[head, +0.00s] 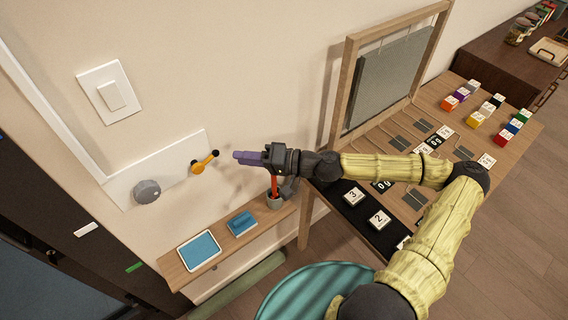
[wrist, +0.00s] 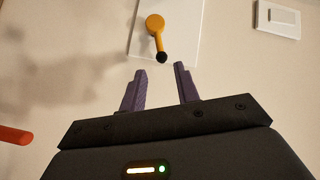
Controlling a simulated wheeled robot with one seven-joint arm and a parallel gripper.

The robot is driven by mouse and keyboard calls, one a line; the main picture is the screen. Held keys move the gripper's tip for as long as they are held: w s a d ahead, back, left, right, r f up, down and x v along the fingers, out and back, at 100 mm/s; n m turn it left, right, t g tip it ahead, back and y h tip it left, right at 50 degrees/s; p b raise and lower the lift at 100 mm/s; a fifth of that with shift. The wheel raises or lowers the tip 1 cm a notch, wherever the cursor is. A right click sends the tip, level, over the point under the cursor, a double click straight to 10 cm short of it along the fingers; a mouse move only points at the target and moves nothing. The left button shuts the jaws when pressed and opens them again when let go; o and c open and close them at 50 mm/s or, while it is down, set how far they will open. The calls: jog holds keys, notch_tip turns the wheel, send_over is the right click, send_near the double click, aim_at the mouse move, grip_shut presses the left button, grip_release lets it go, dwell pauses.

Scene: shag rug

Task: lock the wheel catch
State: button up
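A yellow lever with a round hub and a black ball tip (head: 205,163) is mounted on a white plate (head: 174,177) on the wall; I take it as the wheel catch. In the wrist view the lever (wrist: 156,34) hangs from its hub, black tip lowest and slightly right. My gripper (head: 237,155) has purple fingers and points at the wall, just right of the lever in the head view. In the wrist view my gripper (wrist: 161,75) is open and empty, the black tip showing just beyond the gap between its fingertips. The fingers appear apart from the lever.
A grey knob (head: 147,191) sits on the same plate. A white switch (head: 112,94) is above it. Below, a wooden shelf (head: 226,253) holds a blue-topped tray, a blue block and a cup with a red stick (head: 274,185). A table with blocks and a framed panel stands right.

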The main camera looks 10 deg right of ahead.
jog(key=b+v, duration=0.1)
jog(key=v, duration=0.8)
jog(key=shift+s+d+b, duration=0.2)
jog(key=shift+d+b, duration=0.15)
jog(key=shift+b, duration=0.05)
jog(key=s+a+f+n+g+h, duration=0.1)
jog(key=s+a+f+g+h, duration=0.4)
jog(key=f, duration=0.3)
jog(key=s+d+f+g+h, duration=0.2)
jog(key=s+d+f+h, duration=0.35)
jog(key=d+h, duration=0.2)
jog(key=d+r+m+t+h, duration=0.1)
jog(key=d+r+t+h, duration=0.1)
jog(key=r, duration=0.5)
jog(key=w+d+r+m+t+h+p, duration=0.1)
jog(key=d+r+t+h, duration=0.1)
jog(key=d+r, duration=0.3)
notch_tip(320, 180, up, 4)
jog(key=shift+f+t, duration=0.2)
jog(key=shift+t, duration=0.2)
